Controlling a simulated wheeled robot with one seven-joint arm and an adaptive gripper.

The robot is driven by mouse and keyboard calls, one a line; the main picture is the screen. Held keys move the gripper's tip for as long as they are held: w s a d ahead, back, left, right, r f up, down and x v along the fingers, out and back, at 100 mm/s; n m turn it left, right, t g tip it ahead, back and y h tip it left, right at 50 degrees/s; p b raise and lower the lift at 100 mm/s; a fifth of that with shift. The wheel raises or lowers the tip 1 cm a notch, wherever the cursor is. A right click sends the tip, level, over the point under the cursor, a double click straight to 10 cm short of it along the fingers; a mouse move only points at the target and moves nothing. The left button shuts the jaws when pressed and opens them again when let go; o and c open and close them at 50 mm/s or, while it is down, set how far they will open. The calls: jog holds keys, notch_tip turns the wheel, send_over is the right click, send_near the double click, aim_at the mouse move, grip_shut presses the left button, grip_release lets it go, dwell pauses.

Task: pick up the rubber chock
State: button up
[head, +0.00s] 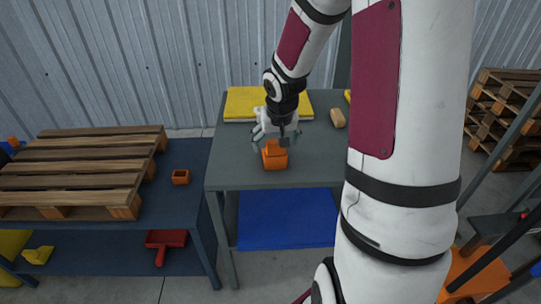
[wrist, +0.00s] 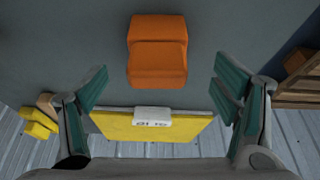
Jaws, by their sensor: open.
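The orange, stepped block that looks like the rubber chock (head: 275,157) sits on the grey-green table near its front edge. In the wrist view the chock (wrist: 157,50) lies ahead of the fingers, roughly centred between them, with a gap to each. My gripper (head: 276,132) is above the table, just behind the chock in the head view, and partly overlaps it there. In the wrist view my gripper (wrist: 161,78) has its teal-padded fingers spread wide with nothing between the pads. Whether the fingertips are at the chock's height is hard to tell.
A yellow mat (head: 240,103) lies at the table's back; a white labelled block (wrist: 152,117) shows over it in the wrist view. A tan block (head: 337,118) stands right. A wooden pallet (head: 80,180) and an orange box (head: 181,177) are on the left bench.

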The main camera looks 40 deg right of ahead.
aim_at(274, 158)
jog(key=x, duration=0.2)
jog(key=b+x, duration=0.1)
jog(key=x, duration=0.2)
jog(key=b+x, duration=0.1)
jog(key=x, duration=0.2)
jog(key=shift+w+d+r, duration=0.1)
jog(key=shift+w+d, duration=0.15)
jog(key=shift+w, duration=0.05)
jog(key=shift+c, duration=0.6)
jog(key=c, duration=1.3)
